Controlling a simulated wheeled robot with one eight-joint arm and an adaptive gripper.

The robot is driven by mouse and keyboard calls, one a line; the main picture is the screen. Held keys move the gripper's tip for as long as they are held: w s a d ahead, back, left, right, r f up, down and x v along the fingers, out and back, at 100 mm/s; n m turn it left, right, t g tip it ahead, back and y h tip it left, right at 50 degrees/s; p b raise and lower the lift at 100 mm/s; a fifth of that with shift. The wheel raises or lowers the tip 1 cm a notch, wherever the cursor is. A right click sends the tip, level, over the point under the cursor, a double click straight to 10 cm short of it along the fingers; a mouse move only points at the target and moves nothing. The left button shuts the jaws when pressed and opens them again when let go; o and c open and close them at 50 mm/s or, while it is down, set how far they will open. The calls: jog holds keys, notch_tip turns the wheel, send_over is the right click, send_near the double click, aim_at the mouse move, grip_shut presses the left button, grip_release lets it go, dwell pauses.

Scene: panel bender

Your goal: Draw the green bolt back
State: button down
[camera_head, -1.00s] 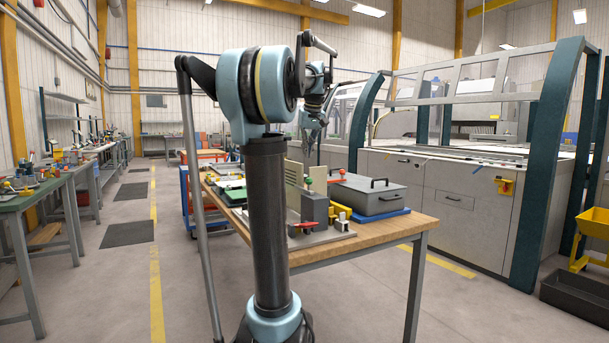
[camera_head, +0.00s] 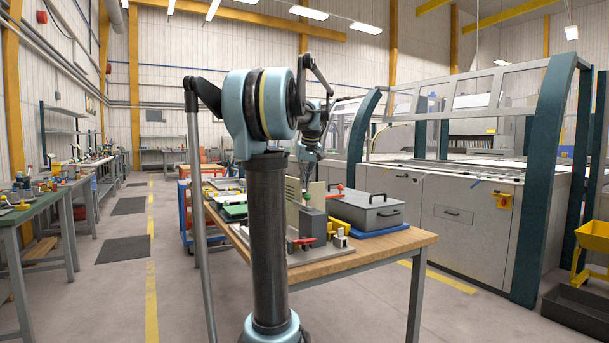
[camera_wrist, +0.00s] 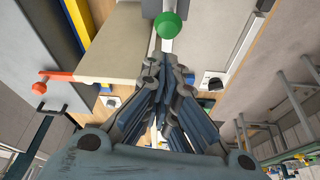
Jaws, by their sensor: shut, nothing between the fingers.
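The green bolt shows in the wrist view as a round green knob (camera_wrist: 168,24) on a pale bar, just beyond my fingertips. In the head view its small green knob (camera_head: 307,196) stands at the fixture on the wooden table (camera_head: 400,243). My gripper (camera_wrist: 165,62) is shut and empty, its fingertips close to the knob. I cannot tell whether they touch it. In the head view my gripper (camera_head: 306,176) points down above the knob. My own arm hides part of the fixture there.
A red-handled lever (camera_wrist: 60,76) lies left of the gripper in the wrist view. The fixture has a dark grey block (camera_head: 312,222). A grey lidded case (camera_head: 368,208) sits on the table to the right. The big machine (camera_head: 440,205) stands behind.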

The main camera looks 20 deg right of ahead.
jog(key=shift+x, duration=1.65)
jog(key=shift+s, duration=0.1)
jog(key=s, duration=0.5)
jog(key=shift+d, duration=0.2)
jog(key=v, duration=0.9)
jog(key=shift+r, duration=0.4)
jog(key=shift+s, duration=0.1)
